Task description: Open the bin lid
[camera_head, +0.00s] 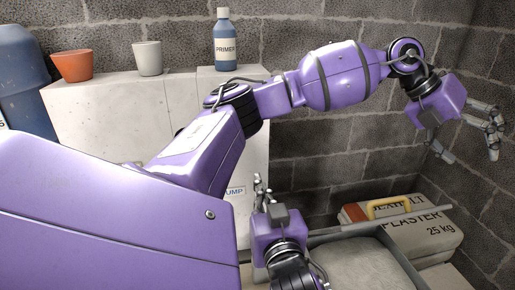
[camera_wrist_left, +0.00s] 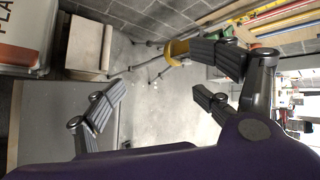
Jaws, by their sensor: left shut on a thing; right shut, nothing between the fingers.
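My left gripper (camera_head: 488,132) is high at the right in the head view, above the plaster bags. In the left wrist view its fingers (camera_wrist_left: 158,85) stand wide apart, with bare floor showing between them and nothing visibly held. A grey bin (camera_head: 318,240) with a raised rim is at the bottom right of the head view; its pale inner surface faces up. A long thin grey edge runs along its back, perhaps the lid seen edge-on. A yellow handle (camera_head: 390,207) shows just behind that edge, apart from my left gripper. My right gripper (camera_head: 262,188) is shut and empty, left of the bin.
Plaster bags (camera_head: 425,235) lie behind the bin by the block wall. A pale ledge (camera_head: 110,100) holds an orange pot (camera_head: 73,66), a cream pot (camera_head: 148,58) and a primer bottle (camera_head: 222,40). A blue container (camera_head: 22,85) stands far left. The left wrist view shows open floor (camera_wrist_left: 165,110).

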